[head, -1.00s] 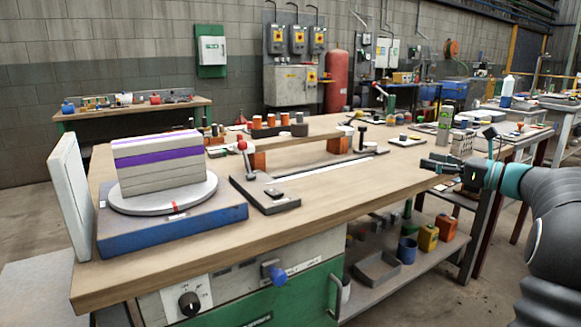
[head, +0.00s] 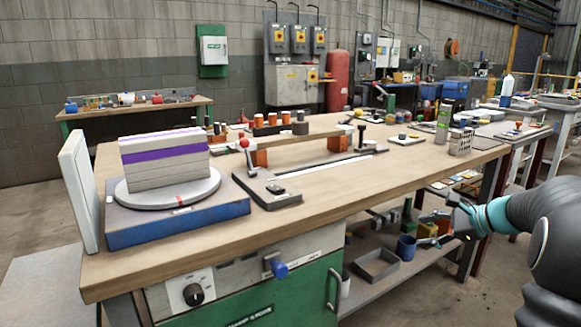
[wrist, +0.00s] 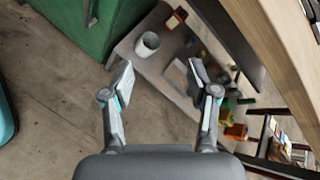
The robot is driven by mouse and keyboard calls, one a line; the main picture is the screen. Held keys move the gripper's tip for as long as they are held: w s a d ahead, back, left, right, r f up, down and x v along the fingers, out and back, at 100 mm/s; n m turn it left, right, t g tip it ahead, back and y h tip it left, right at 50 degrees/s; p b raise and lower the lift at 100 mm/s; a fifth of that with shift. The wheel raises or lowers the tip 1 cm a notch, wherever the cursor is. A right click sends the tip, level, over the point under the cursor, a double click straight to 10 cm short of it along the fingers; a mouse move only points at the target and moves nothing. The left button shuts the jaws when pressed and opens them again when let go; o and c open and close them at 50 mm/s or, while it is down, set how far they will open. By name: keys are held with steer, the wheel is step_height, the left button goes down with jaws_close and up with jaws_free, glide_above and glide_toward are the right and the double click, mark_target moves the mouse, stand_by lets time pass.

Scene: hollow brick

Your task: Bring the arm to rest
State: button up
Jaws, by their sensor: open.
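My gripper (head: 430,229) is at the right in the head view, beside the front edge of the wooden workbench (head: 350,196) and lower than its top. In the wrist view my gripper (wrist: 160,90) points down past the bench, its two fingers wide apart with nothing between them. The lower shelf and the floor show beyond the fingers. My arm stretches in from the right edge of the head view.
A stack of grey slabs with a purple band (head: 165,158) stands on a round turntable (head: 135,198) at the bench's left. The lower shelf holds a grey tray (head: 376,265) and a blue cup (head: 406,247). Open floor (head: 430,300) lies in front.

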steer(key=s+a+f+n+h, duration=0.1)
steer(key=s+a+n+h, duration=0.1)
steer(key=s+a+n, duration=0.4)
steer(key=s+a+f+n+g+h, duration=0.1)
steer(key=s+a+n+h, duration=0.2)
steer(key=s, duration=1.2)
steer(key=s+a+f+n+g+h, duration=0.1)
steer(key=s+a+n+h, duration=0.2)
steer(key=s+a+n, duration=0.6)
steer(key=shift+s+a+n, duration=0.15)
steer(key=shift+s+n, duration=0.55)
steer(key=shift+s, duration=0.45)
